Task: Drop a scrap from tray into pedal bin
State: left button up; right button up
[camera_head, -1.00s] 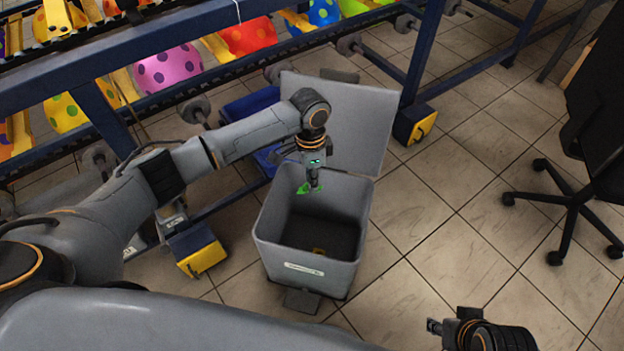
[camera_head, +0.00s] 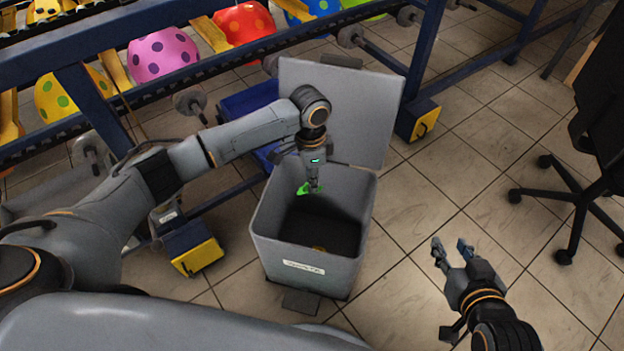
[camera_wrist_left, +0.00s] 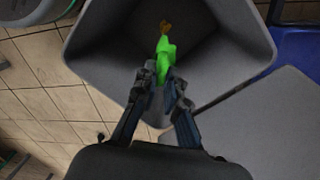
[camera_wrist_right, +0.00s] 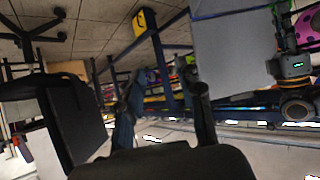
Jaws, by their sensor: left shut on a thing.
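The grey pedal bin (camera_head: 305,269) stands on the floor with its lid (camera_head: 345,115) up. My left gripper (camera_head: 312,186) is over the bin's opening, pointing down. It is shut on a bright green scrap (camera_head: 303,188). In the left wrist view the green scrap (camera_wrist_left: 165,52) sticks out between the fingertips (camera_wrist_left: 163,90), above the dark inside of the bin (camera_wrist_left: 205,40). A small orange-yellow piece (camera_wrist_left: 166,25) lies at the bottom of the bin. My right gripper (camera_head: 453,250) is open and empty, over the floor right of the bin. The tray is not in view.
A blue crate (camera_head: 250,105) is behind the bin at left. A black wheeled chair (camera_head: 580,190) stands at the right. The tiled floor between is clear.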

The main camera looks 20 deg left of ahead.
pick_arm(q)
jog(key=shift+f, duration=0.15)
pick_arm(e)
jog(key=shift+w+a+r+t, duration=0.2)
jog(key=shift+w+r+t, duration=0.15)
jog(key=shift+r, duration=0.1)
jog(key=shift+w+a+r+t, duration=0.15)
jog(key=shift+w+r+t, duration=0.2)
jog(key=shift+r, duration=0.1)
pick_arm(q)
jog(key=o, duration=0.8)
jog(key=shift+c, duration=0.2)
notch_tip(320, 180, up, 12)
jog(key=w, duration=0.1)
jog(key=shift+a, duration=0.3)
